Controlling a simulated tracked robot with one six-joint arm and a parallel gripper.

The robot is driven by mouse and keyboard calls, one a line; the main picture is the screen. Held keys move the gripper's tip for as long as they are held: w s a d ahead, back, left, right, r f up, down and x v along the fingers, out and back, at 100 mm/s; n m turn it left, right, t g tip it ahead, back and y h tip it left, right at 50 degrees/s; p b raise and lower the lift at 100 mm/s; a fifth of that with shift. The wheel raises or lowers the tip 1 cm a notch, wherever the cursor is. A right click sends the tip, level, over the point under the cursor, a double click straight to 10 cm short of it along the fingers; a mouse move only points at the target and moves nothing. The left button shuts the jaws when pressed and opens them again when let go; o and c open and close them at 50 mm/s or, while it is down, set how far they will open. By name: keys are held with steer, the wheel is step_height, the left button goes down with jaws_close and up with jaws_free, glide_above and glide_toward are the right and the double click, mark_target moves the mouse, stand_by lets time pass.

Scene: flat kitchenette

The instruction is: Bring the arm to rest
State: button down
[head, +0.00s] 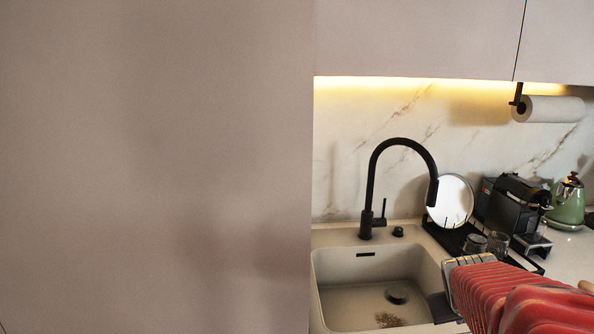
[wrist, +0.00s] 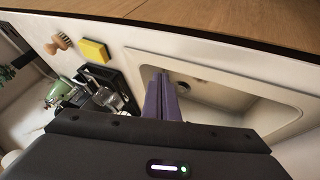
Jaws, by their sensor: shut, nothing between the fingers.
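My gripper (wrist: 162,76) shows in the wrist view, its two purplish fingers together with nothing between them. The fingers appear in front of the sink basin (wrist: 245,88), near its edge on the dish rack side. I cannot tell their height above it. In the head view the pale sink (head: 335,268) lies at the lower middle, with a black tap (head: 370,190) behind it. I cannot make out the fingers clearly in the head view.
A dish rack (head: 448,240) holds a white plate (head: 452,201). A black coffee machine (head: 513,203) and green kettle (head: 568,203) stand to its right. A yellow sponge (wrist: 95,50) lies beside a brush (wrist: 60,42). A red striped shape (head: 520,298) blocks the lower right.

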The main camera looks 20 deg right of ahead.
steer(key=s+a+r+n+y, duration=0.1)
steer(key=a+y, duration=0.1)
steer(key=a, duration=0.9)
steer(key=s+a+r+n+t+y, duration=0.1)
steer(key=s+a+y, duration=0.1)
steer(key=a, duration=0.9)
steer(key=s+a+r+n+y, duration=0.1)
steer(key=a+y, duration=0.1)
steer(key=a, duration=0.9)
steer(key=shift+s+a+r+n+t, duration=0.25)
steer(key=shift+s+r+n+t, duration=0.05)
steer(key=shift+n, duration=0.1)
